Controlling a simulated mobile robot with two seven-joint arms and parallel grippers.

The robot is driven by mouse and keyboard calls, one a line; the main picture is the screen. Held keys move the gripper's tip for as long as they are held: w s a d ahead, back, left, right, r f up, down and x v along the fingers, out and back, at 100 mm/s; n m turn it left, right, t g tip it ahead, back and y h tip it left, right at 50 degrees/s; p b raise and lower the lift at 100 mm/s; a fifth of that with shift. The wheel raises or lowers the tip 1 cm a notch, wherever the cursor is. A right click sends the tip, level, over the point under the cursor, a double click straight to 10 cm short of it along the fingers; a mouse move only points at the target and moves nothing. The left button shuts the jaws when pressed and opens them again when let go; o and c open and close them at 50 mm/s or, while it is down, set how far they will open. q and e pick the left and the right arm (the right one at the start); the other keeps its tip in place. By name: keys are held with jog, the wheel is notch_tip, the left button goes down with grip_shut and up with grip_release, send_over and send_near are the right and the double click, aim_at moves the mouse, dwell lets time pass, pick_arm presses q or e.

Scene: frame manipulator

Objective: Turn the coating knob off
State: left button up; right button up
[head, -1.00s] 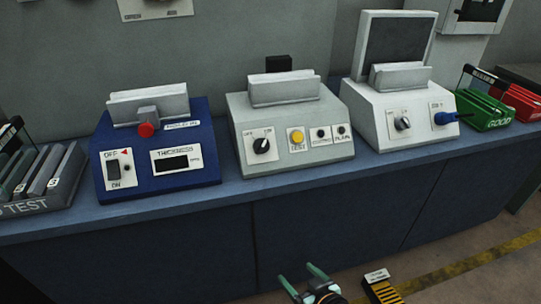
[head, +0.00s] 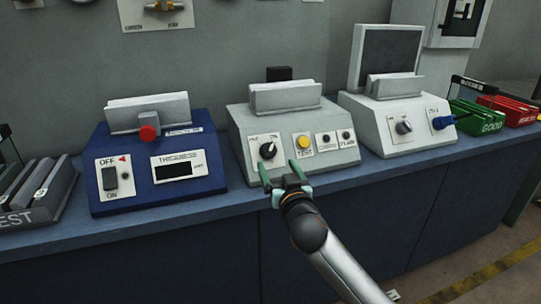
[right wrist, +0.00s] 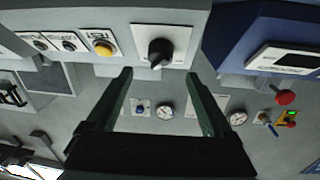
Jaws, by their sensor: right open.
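The black coating knob (head: 267,150) is on a white plate on the sloping front of the middle grey box (head: 240,172). Its white mark points up and to the right, toward the right-hand label. My right gripper (head: 279,168) is open and empty, just in front of and below the knob. In the right wrist view, which is upside down, the knob (right wrist: 160,51) lies beyond and between the two green fingertips (right wrist: 160,72), apart from them. My left gripper is not in view.
A yellow button (head: 303,142) and two small lamps sit right of the knob. A blue box (head: 130,200) with a red button stands left; a white box (head: 385,145) with another knob stands right. Racks stand at both bench ends. The bench front edge (head: 225,205) runs below.

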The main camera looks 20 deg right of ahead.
aim_at(271, 154)
jog(key=w, duration=0.7)
jog(key=shift+w+d+b, duration=0.2)
jog(key=shift+w+b, duration=0.1)
grip_shut()
dwell(0.4)
